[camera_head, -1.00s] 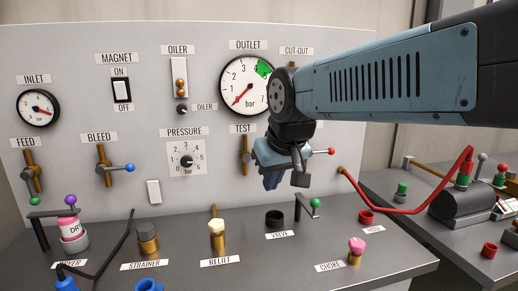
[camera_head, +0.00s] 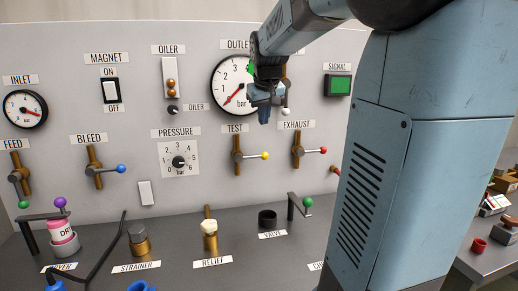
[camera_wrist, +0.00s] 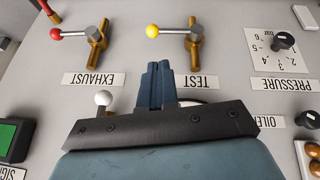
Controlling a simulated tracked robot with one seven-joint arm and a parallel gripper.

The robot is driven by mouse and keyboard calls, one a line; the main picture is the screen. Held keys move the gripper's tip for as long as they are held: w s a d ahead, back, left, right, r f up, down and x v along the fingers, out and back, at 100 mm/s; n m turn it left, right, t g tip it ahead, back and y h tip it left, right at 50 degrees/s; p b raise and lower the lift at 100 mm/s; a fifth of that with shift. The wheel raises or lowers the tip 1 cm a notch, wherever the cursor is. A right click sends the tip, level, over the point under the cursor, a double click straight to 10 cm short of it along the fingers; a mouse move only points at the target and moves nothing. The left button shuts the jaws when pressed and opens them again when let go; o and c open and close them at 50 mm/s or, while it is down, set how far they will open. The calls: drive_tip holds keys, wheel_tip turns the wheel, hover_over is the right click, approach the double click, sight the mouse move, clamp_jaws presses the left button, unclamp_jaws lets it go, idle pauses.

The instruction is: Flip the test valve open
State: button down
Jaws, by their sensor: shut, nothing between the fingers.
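The test valve (camera_head: 238,155) is on the grey panel under the TEST label. It has a vertical brass body and a lever with a yellow knob (camera_head: 264,156) pointing right. In the wrist view, which shows the panel upside down, the yellow knob (camera_wrist: 152,31) and the valve body (camera_wrist: 194,44) are at the top. My gripper (camera_head: 264,115) is shut and empty, above the test valve and in front of the lower right part of the outlet gauge.
The exhaust valve (camera_head: 297,150) with a red knob is just right of the test valve. A white-knobbed lever (camera_wrist: 103,98) is left of my fingers in the wrist view. The bleed valve (camera_head: 95,168) is at left. Relief (camera_head: 209,236) and a green-knobbed crank (camera_head: 307,202) stand on the bench below.

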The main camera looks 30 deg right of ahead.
approach(263, 154)
drive_tip(key=x, duration=0.5)
drive_tip(key=shift+w+a+f, duration=0.1)
drive_tip(key=shift+w+f, duration=0.05)
drive_tip(key=shift+f, duration=0.05)
drive_tip(key=shift+w+d+f, duration=0.25)
drive_tip(key=shift+w+f, duration=0.05)
drive_tip(key=shift+f, duration=0.25)
drive_tip(key=shift+a, duration=0.1)
drive_tip(key=shift+d+f, duration=0.1)
drive_tip(key=shift+d, duration=0.1)
